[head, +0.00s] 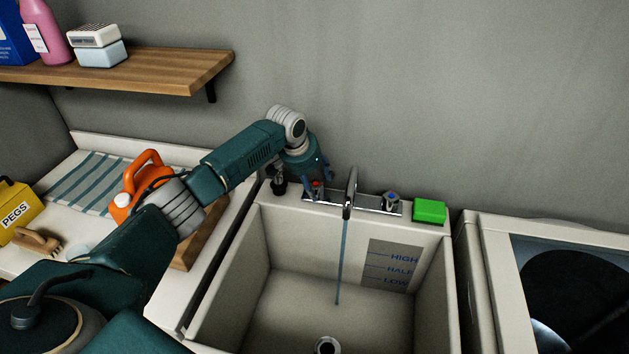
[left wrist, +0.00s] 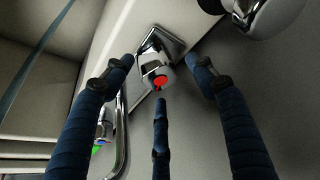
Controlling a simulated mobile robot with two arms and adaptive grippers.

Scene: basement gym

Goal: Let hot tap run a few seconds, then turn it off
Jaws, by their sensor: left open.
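The hot tap (head: 316,184), a chrome handle with a red mark, sits at the left end of the chrome faucet (head: 350,190) on the sink's back ledge. A thin stream of water (head: 343,258) runs from the spout into the sink (head: 272,300). My left gripper (head: 298,187) is over the hot tap, fingers pointing down. In the left wrist view, the hot tap's red mark (left wrist: 161,83) shows between its spread, empty fingers (left wrist: 160,72); I cannot tell whether any finger touches it. My right gripper is not in view.
The blue-marked cold tap (head: 392,197) and a green sponge (head: 430,210) are to the right on the ledge. An orange jug (head: 137,185) stands on the left counter beneath my left arm. A wooden shelf (head: 150,75) hangs above. A washing machine (head: 490,250) stands right of the sink.

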